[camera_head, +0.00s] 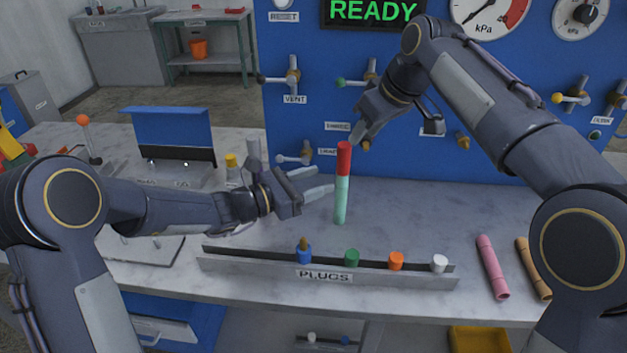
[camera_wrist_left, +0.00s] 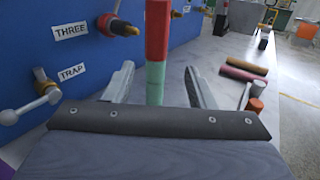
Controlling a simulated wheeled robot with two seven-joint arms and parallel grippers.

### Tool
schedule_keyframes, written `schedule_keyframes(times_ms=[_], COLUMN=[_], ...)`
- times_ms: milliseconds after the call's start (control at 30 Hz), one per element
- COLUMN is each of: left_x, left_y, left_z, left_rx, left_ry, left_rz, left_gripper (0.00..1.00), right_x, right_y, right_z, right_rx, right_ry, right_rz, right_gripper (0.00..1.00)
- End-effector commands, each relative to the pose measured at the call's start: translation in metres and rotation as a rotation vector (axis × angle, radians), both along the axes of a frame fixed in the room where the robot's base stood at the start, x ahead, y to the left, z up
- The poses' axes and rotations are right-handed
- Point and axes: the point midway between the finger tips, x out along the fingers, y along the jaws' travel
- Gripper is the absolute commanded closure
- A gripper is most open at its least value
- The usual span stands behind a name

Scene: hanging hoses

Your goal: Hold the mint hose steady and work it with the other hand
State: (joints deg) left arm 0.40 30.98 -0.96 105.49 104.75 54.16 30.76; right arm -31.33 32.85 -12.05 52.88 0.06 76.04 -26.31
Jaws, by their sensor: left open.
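The mint hose (camera_head: 341,200) stands upright above the bench, with a red section (camera_head: 344,159) at its top. In the left wrist view the mint part (camera_wrist_left: 155,82) and the red part (camera_wrist_left: 157,28) show between the fingers in the picture. My left gripper (camera_head: 325,180) is open beside the hose, its fingertips close to the mint part; I cannot tell whether they touch it. My right gripper (camera_head: 365,132) is above and right of the red top, in front of the blue panel. I cannot tell how its fingers stand.
A plug rack (camera_head: 225,264) with several coloured plugs lies along the front of the bench. A pink hose (camera_head: 493,267) and an orange hose (camera_head: 533,268) lie at the right. The blue panel (camera_head: 300,50) with valves and ports stands behind.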

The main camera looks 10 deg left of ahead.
Motion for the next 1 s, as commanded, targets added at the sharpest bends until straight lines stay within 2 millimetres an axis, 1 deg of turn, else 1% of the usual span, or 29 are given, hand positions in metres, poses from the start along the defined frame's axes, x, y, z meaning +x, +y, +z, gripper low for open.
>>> schedule_keyframes(times_ms=[33, 167, 267, 500, 567, 600, 800, 1000], left_x=[0.004, 0.007, 0.006, 0.006, 0.006, 0.012, 0.033, 0.046], left_y=[0.0, 0.0, -0.001, -0.001, -0.001, -0.011, -0.04, -0.057], left_z=[-0.004, -0.015, -0.03, -0.078, -0.089, -0.084, -0.084, -0.084], left_rx=[-0.015, -0.027, -0.026, -0.025, -0.025, -0.024, -0.023, -0.023], left_ry=[0.015, 0.026, 0.028, 0.028, 0.026, 0.018, 0.02, 0.02], left_rz=[0.009, 0.017, 0.016, 0.015, 0.015, 0.011, 0.013, 0.014], left_gripper=[0.5, 0.5, 0.5, 0.5, 0.5, 0.5, 0.5, 0.5], right_x=[0.0, 0.0, 0.0, 0.0, 0.0, 0.0, 0.0, 0.0], right_y=[0.0, 0.0, 0.0, 0.0, 0.0, 0.0, 0.0, 0.0], right_z=[0.0, 0.0, 0.0, 0.0, 0.0, 0.0, 0.0, 0.0], right_rx=[0.0, 0.0, 0.0, 0.0, 0.0, 0.0, 0.0, 0.0], right_ry=[0.0, 0.0, 0.0, 0.0, 0.0, 0.0, 0.0, 0.0], right_rz=[0.0, 0.0, 0.0, 0.0, 0.0, 0.0, 0.0, 0.0], right_gripper=[0.64, 0.64, 0.64, 0.64, 0.64, 0.64, 0.64, 0.64])
